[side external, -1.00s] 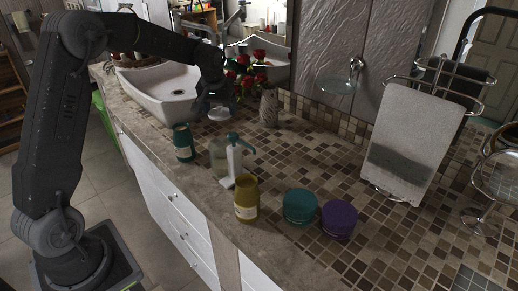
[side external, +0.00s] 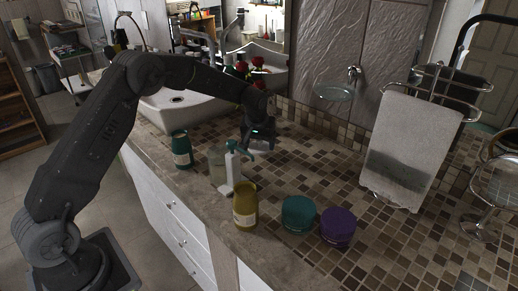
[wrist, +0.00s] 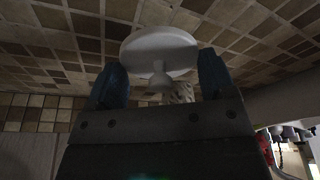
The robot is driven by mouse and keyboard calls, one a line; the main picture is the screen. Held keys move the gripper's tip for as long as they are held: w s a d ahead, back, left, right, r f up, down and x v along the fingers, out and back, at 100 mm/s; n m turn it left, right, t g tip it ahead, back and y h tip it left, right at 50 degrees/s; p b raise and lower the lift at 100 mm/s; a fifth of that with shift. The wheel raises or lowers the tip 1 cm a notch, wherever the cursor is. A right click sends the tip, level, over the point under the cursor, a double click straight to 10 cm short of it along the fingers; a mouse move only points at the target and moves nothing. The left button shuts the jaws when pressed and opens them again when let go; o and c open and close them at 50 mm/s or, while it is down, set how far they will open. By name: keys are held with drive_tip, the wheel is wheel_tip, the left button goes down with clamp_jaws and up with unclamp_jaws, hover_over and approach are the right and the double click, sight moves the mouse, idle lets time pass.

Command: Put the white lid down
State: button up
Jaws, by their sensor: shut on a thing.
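The white lid (wrist: 160,48) is a pale round disc with a small knob, seen between the two blue fingertips of my gripper (wrist: 161,78) in the wrist view. My gripper is shut on the lid. In the side view my gripper (side external: 260,140) is low over the tiled counter, behind the pump bottle, and mostly hides the lid. Whether the lid touches the tiles cannot be told.
A pump bottle (side external: 233,165), a teal jar (side external: 181,150), a mustard jar (side external: 245,206), a teal tub (side external: 298,214) and a purple tub (side external: 338,227) stand on the counter (side external: 310,172). A towel rack (side external: 405,150) is at right. Tiles right of my gripper are clear.

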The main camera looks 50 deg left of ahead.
sight(258, 149)
drive_tip(key=shift+f, duration=1.25)
drive_tip(key=shift+f, duration=0.1)
drive_tip(key=o, duration=0.9)
drive_tip(key=shift+c, duration=0.2)
drive_tip(key=w+a+v, duration=0.1)
drive_tip(key=v, duration=1.1)
drive_tip(key=shift+w+r, duration=0.35)
